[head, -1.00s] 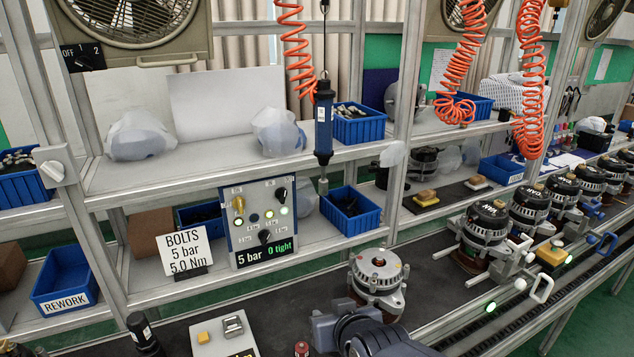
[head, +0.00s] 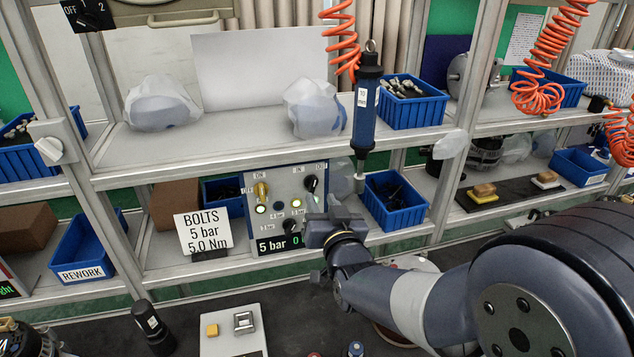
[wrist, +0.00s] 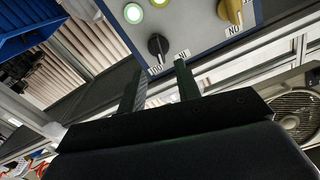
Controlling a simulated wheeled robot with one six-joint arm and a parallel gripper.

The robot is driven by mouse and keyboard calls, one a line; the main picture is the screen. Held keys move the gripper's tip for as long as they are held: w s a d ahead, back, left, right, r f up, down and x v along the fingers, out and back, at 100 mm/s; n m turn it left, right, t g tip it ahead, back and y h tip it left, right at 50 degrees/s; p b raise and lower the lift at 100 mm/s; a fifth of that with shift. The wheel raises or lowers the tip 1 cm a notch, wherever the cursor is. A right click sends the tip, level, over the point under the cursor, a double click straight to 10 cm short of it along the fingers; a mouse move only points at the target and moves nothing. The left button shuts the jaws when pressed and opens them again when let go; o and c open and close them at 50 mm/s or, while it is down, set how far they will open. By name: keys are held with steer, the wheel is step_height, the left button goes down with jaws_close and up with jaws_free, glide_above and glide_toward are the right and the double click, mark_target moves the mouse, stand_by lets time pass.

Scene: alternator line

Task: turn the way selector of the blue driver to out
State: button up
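The blue driver (head: 367,110) hangs upright on an orange coil in front of the shelf. Beside it stands a panel (head: 250,225) with a yellow knob (head: 262,190), an upper black knob (head: 311,184) marked IN and OUT, and a lower black knob (head: 290,227). The black IN/OUT knob also shows in the wrist view (wrist: 158,46), turned upside down; which label it points to is not clear. My gripper (wrist: 161,69) is open and empty. Its fingers point at this knob, which lies just beyond the tips. In the head view, my gripper (head: 330,212) hides the panel's lower right.
A BOLTS card (head: 203,234) stands left of the panel and a blue bin (head: 395,212) of parts right of it. A shelf (head: 250,150) runs above. A dark bottle (head: 152,325) and a white plate (head: 232,335) are on the bench below.

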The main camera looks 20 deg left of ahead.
mark_target(314, 185)
steer(key=shift+p+x, duration=0.7)
steer(key=shift+x, duration=2.45)
steer(key=shift+d, duration=0.1)
jaws_close()
